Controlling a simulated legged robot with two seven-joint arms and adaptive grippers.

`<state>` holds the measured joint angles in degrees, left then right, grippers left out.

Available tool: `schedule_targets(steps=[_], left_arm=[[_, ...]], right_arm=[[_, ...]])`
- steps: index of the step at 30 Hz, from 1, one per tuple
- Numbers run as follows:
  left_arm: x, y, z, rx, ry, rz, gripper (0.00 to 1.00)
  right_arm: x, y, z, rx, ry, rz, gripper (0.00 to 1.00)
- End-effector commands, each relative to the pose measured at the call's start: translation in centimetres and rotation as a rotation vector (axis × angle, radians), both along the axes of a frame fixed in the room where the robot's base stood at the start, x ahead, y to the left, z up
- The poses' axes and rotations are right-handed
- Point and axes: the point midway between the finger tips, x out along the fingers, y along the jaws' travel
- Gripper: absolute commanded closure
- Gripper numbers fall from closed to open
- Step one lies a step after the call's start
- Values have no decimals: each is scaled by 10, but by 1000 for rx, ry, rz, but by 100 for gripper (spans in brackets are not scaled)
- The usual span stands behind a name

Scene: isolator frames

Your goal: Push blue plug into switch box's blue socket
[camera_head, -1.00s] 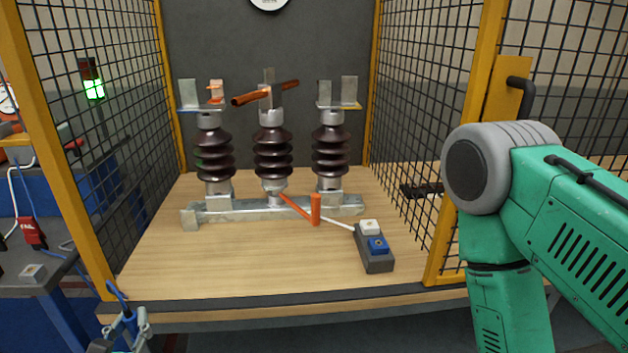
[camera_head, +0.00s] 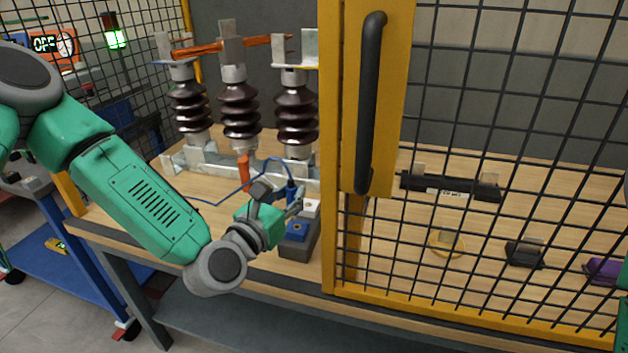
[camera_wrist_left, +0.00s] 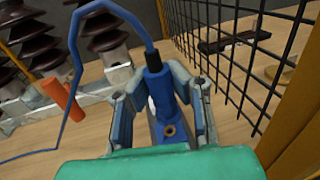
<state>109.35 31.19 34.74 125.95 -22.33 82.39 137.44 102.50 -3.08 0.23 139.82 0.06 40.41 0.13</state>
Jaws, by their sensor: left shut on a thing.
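My left gripper (camera_head: 280,199) is shut on the blue plug (camera_head: 291,190), with a finger on each side of it in the left wrist view (camera_wrist_left: 160,98). The plug (camera_wrist_left: 158,86) is roughly upright, with a black top and a blue cable looping up and left. The dark switch box (camera_head: 312,240) stands on the table at the gate post, with its blue socket (camera_head: 297,230) in front and a white socket (camera_head: 312,207) behind. The plug is above the box. In the wrist view a round hole (camera_wrist_left: 169,130) shows just below the plug; contact cannot be told. My right gripper is not in view.
The isolator's brown insulators (camera_head: 240,112) and orange lever (camera_head: 244,170) stand behind and left of the gripper. The yellow gate post (camera_head: 360,100) and mesh rise close to the box's right. Several small objects lie behind the mesh, including a black bar (camera_head: 450,187).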

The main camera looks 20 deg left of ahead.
Motion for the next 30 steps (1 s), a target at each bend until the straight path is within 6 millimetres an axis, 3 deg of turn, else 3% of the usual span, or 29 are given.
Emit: schedule_targets(steps=[6,12,18,23,30], left_arm=[[23,-4,24,13,3,-31,100],[26,-17,29,25,8,-35,100],[25,-24,30,33,7,-35,100],[26,-18,28,24,11,-17,100],[26,-11,10,20,10,-16,100]], right_arm=[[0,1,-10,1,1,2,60],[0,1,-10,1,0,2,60],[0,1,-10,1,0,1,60],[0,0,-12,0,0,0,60],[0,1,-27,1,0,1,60]])
